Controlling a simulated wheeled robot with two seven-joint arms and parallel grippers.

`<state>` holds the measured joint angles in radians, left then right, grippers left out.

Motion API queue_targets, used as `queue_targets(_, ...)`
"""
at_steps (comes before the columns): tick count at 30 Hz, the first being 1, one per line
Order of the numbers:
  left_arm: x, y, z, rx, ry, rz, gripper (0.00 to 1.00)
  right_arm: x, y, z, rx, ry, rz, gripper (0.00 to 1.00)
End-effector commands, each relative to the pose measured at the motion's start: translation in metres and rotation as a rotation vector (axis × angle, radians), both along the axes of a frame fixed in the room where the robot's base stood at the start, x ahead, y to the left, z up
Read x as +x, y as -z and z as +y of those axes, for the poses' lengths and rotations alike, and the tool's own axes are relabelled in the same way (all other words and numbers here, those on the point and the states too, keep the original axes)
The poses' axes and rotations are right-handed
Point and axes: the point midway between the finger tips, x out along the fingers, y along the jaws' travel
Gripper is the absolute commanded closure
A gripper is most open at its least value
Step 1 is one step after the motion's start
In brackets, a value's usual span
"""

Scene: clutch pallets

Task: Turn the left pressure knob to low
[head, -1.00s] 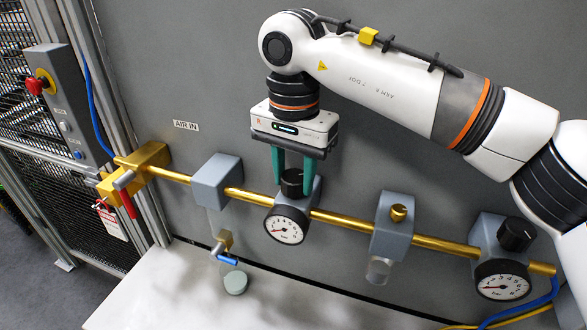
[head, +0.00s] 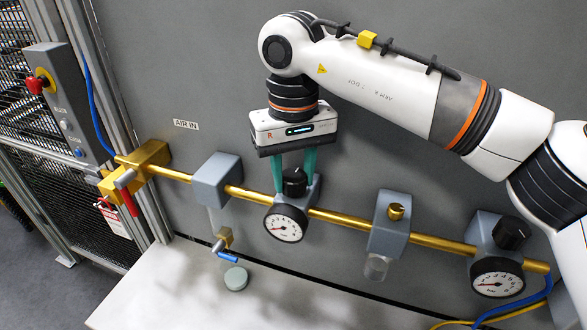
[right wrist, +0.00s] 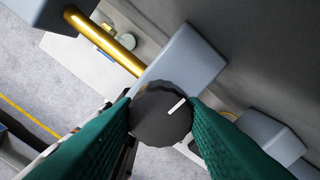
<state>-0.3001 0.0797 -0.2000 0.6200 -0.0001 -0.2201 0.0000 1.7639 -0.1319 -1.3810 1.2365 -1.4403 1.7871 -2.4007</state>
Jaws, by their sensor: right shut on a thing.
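The left pressure knob (head: 294,182) is a black ribbed knob on top of a grey regulator block on the brass pipe. My right gripper (head: 295,180) comes down from above, its two green fingers shut on the knob from both sides. In the right wrist view the knob (right wrist: 160,116) sits between both fingers, and a white mark shows on its face, toward the right finger. Below the knob is the left gauge (head: 285,224), a white dial with a red needle pointing to the lower left. My left gripper is not in view.
A second black knob (head: 510,233) and gauge (head: 497,278) are at the right end of the brass pipe (head: 345,219). Grey blocks, a brass shut-off valve (head: 145,166) and a blue-handled drain (head: 225,250) are along the line. A pale bench (head: 190,290) lies below.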

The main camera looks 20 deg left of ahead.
Motion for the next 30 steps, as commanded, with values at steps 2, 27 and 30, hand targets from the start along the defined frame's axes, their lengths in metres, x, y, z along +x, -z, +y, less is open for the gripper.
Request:
queue_targets(2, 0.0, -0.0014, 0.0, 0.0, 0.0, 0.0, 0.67, 0.0023, -0.0046, 0.0, 0.008, -0.029, -0.008, 0.85)
queue_targets(27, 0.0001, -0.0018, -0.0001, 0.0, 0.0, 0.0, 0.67, 0.0015, -0.0031, 0.0, 0.006, -0.104, -0.006, 0.43)
queue_targets(30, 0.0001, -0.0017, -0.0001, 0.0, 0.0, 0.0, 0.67, 0.001, -0.0022, 0.0, 0.004, -0.105, -0.003, 0.41)
